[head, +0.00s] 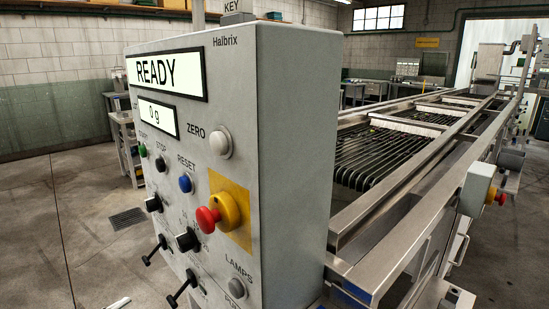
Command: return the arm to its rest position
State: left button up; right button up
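Neither of my grippers shows in the head view, and I cannot make out either arm. The grey control box (284,150) marked Halbrix stands close in front. Its upper display (168,72) reads READY and its lower display (157,114) reads 0 g. A white ZERO button (220,142), a blue RESET button (185,183), a green START button (143,151) and a black STOP button (160,164) are on the panel. Several black switches sit lower down.
The roller sizer (385,150) runs back to the right behind the box, with metal rails. A second red stop button (500,198) is on its right side. A shelf trolley (126,148) stands at the left. The concrete floor (50,230) at the left is largely clear.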

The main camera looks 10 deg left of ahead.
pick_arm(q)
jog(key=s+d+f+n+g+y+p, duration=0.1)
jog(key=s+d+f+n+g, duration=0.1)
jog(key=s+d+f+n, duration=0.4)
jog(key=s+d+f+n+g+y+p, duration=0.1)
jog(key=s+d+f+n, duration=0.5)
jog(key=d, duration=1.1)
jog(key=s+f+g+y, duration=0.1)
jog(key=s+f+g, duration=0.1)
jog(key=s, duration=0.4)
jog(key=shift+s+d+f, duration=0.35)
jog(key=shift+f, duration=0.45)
